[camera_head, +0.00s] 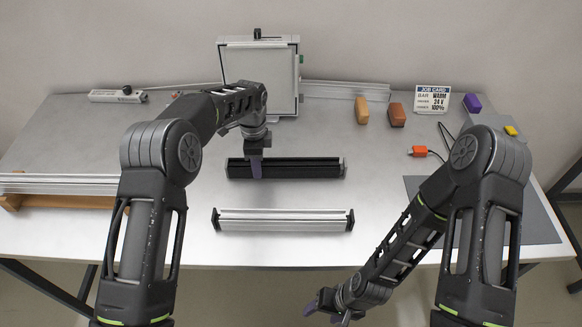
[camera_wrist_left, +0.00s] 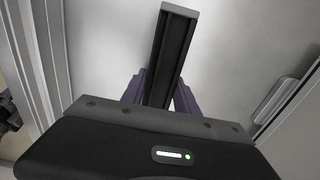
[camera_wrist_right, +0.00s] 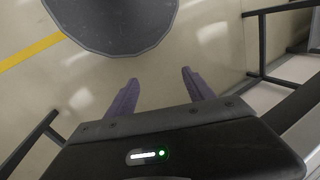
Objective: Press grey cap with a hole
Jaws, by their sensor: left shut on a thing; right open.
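A black channel bar (camera_head: 300,168) lies on the table in the middle. Its right end carries a grey end cap (camera_head: 343,168); a light grey cap also shows at the bar's far end in the left wrist view (camera_wrist_left: 180,10). I cannot make out a hole in it. My left gripper (camera_head: 256,171) is shut on the black bar near its left end; in the left wrist view its purple fingers (camera_wrist_left: 160,95) straddle the bar. The bar's left end is partly hidden by the gripper. My right gripper (camera_head: 328,311) is open and empty, low in front of the table; its fingers (camera_wrist_right: 160,85) are apart.
A silver bar with black end caps (camera_head: 284,220) lies in front of the black bar. A framed light panel (camera_head: 260,60) stands behind. Orange (camera_head: 361,110) and brown (camera_head: 397,115) blocks and a job card (camera_head: 432,100) stand at the back right. Aluminium rails (camera_head: 60,184) lie left.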

